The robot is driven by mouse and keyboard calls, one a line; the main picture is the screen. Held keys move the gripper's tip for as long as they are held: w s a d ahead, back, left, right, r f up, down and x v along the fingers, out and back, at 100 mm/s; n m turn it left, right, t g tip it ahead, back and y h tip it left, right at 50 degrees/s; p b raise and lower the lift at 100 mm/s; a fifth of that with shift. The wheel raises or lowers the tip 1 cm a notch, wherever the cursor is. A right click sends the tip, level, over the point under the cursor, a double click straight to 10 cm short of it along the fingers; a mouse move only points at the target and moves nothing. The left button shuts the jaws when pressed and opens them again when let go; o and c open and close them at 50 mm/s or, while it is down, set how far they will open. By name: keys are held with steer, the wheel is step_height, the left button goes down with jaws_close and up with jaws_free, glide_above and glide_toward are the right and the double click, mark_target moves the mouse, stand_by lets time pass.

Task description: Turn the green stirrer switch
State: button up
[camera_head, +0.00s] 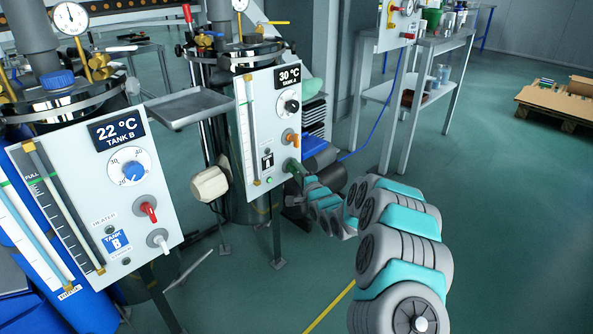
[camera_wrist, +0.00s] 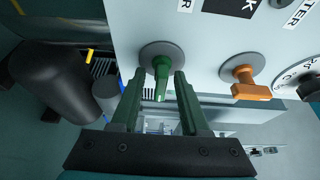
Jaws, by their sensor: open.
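The green stirrer switch (camera_wrist: 161,78) is a small green lever on a round grey plate on the Tank A panel (camera_head: 262,135). In the wrist view it stands between the two dark green fingers of my gripper (camera_wrist: 159,82). The fingers are open, one on each side of the lever, with visible gaps. I cannot tell how deep the tips reach along the lever. In the head view my gripper (camera_head: 297,170) is at the panel's lower right edge and largely covers the switch.
An orange switch (camera_wrist: 250,85) is beside the green one, and a black dial (camera_head: 291,106) is above it in the head view. The Tank B panel (camera_head: 120,190), with red and white switches, stands left. A grey tray (camera_head: 190,107) is between the tanks. Open floor lies right.

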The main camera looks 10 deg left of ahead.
steer(key=shift+c, duration=0.2)
jaws_close()
stand_by(0.6)
steer(key=n+b, duration=0.1)
steer(key=n+t+b, duration=0.1)
steer(key=n, duration=0.1)
steer(key=shift+f+y, duration=0.25)
steer(key=shift+y, duration=0.05)
steer(key=n+y+b, duration=0.1)
steer(key=n, duration=0.2)
steer(key=n+y+b, duration=0.1)
steer(key=n, duration=0.2)
steer(key=shift+d+r+t, duration=0.1)
steer(key=shift+t, duration=0.2)
steer(key=n+y, duration=0.1)
steer(key=n, duration=0.1)
steer(key=n+y+b, duration=0.1)
steer(key=n, duration=0.2)
steer(key=n+g+y+b, duration=0.1)
steer(key=n, duration=0.1)
steer(key=shift+r+y, duration=0.1)
steer(key=shift+y, duration=0.3)
steer(key=shift+n+g+y+b, duration=0.4)
steer(key=shift+n+g+y, duration=0.2)
steer(key=shift+n, duration=1)
steer(key=shift+n+g+y+b, duration=0.4)
steer(key=shift+n+g+y, duration=0.15)
steer(key=shift+n, duration=1.05)
